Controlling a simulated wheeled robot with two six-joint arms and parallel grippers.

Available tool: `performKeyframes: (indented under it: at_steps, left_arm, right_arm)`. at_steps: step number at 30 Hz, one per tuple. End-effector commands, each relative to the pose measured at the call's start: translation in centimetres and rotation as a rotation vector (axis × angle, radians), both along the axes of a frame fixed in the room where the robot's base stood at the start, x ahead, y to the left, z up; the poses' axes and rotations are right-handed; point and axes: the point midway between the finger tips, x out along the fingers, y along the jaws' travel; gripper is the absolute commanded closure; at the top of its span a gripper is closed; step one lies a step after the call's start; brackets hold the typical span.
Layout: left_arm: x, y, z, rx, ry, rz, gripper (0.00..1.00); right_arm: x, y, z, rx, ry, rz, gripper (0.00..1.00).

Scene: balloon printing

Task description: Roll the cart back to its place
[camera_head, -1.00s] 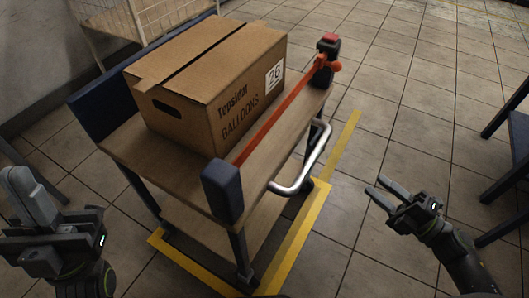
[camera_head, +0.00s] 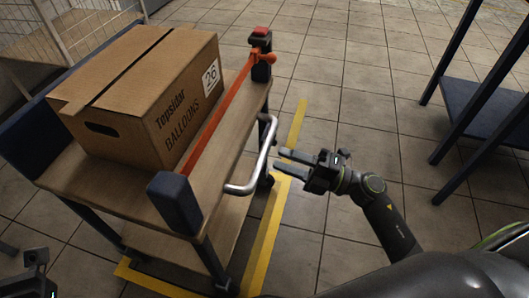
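The cart (camera_head: 222,120) stands at the left of the head view, with wooden shelves, dark blue end parts and dark legs. Its silver handle (camera_head: 261,160) sticks out on its right side. My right gripper (camera_head: 281,160) is open, its two fingers pointing left toward the handle, with the fingertips very close to it. I cannot tell whether they touch it. A yellow floor outline (camera_head: 262,240) runs around the cart's near and right sides. My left gripper (camera_head: 30,272) is only partly in view at the bottom left corner, and its fingers are not clear.
A cardboard box of balloons (camera_head: 150,95) sits on the cart's top behind an orange bar (camera_head: 218,112). A wire basket (camera_head: 75,25) stands at the far left. A dark shelf or table frame (camera_head: 480,105) stands at the right. Tiled floor between is clear.

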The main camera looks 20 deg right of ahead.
Motion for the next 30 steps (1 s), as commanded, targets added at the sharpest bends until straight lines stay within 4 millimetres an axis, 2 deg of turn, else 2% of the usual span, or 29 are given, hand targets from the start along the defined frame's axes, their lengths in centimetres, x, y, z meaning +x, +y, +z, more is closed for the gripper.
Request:
performKeyframes:
  at_steps: [3,9,15,22,23,30]
  left_arm:
    - [0.0,0.0,-0.2,-0.002,-0.002,-0.003,1.0]
    - [-0.1,0.1,-0.4,-0.006,-0.005,-0.006,1.0]
    - [-0.1,0.1,-0.4,-0.012,-0.014,-0.007,1.0]
    - [-0.1,0.1,-0.3,-0.02,-0.019,-0.006,1.0]
    - [-0.1,0.1,-0.3,-0.02,-0.019,-0.006,1.0]
    - [-0.1,0.1,-0.3,-0.019,-0.018,-0.006,1.0]
  right_arm:
    - [1.2,1.8,0.5,0.004,-0.004,0.001,0.63]
    - [2.5,3.8,0.9,0.002,-0.002,0.001,0.63]
    - [3.1,4.6,1.1,0.0,0.0,0.001,0.63]
    - [3.1,4.6,1.1,0.0,0.0,0.001,0.63]
    - [3.1,4.6,1.1,0.0,0.0,0.001,0.64]
    - [3.1,4.6,1.1,-0.001,0.001,0.0,0.95]
